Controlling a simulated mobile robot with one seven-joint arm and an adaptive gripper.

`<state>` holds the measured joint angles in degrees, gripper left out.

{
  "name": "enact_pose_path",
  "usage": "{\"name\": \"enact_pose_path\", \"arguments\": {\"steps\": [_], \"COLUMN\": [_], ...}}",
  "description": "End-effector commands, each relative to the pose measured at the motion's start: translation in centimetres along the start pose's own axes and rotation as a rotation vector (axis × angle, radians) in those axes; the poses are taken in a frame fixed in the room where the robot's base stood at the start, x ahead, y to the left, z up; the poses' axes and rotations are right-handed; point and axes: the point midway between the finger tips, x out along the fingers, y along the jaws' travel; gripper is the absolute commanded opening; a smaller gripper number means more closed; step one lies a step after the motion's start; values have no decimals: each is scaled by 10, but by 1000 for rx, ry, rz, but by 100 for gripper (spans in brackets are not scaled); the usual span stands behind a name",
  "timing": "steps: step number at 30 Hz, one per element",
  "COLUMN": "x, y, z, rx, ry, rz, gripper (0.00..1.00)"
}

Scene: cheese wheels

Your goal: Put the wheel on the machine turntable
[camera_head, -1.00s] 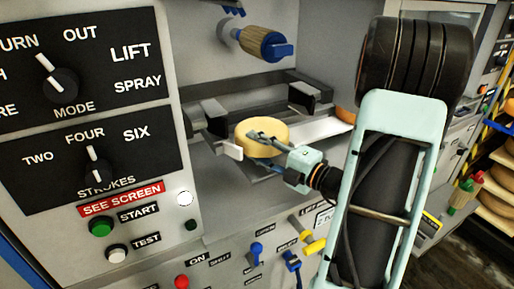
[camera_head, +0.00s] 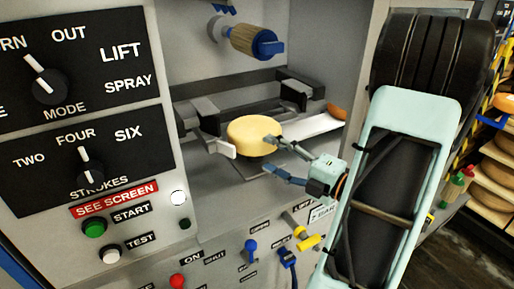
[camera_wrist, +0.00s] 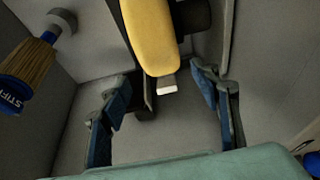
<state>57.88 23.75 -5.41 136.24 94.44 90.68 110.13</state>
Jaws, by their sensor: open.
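The yellow cheese wheel (camera_head: 254,134) lies flat inside the machine's bay, between dark metal side arms. In the wrist view the wheel (camera_wrist: 152,38) is at the top centre, just beyond the fingertips. My gripper (camera_head: 270,158) is open and empty at the wheel's right front edge, with its fingers spread. In the wrist view both blue-padded fingers of my gripper (camera_wrist: 160,80) stand wide apart, clear of the wheel. The turntable cannot be made out; the wheel hides what is directly beneath it.
A brush with a blue end (camera_head: 256,41) hangs above the wheel. The control panel (camera_head: 85,150) stands at left. Levers (camera_head: 287,257) stick out below the bay. Shelved wheels (camera_head: 492,185) are at far right.

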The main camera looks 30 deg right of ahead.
Motion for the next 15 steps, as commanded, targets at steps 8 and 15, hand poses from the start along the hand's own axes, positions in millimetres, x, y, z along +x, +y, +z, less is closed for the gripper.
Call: {"name": "enact_pose_path", "arguments": {"steps": [8, 15], "x": [-38, -43], "y": [0, 0], "z": [0, 0], "rx": [0, 0], "ry": [-2, 1], "rz": [1, 0], "gripper": [57, 57]}}
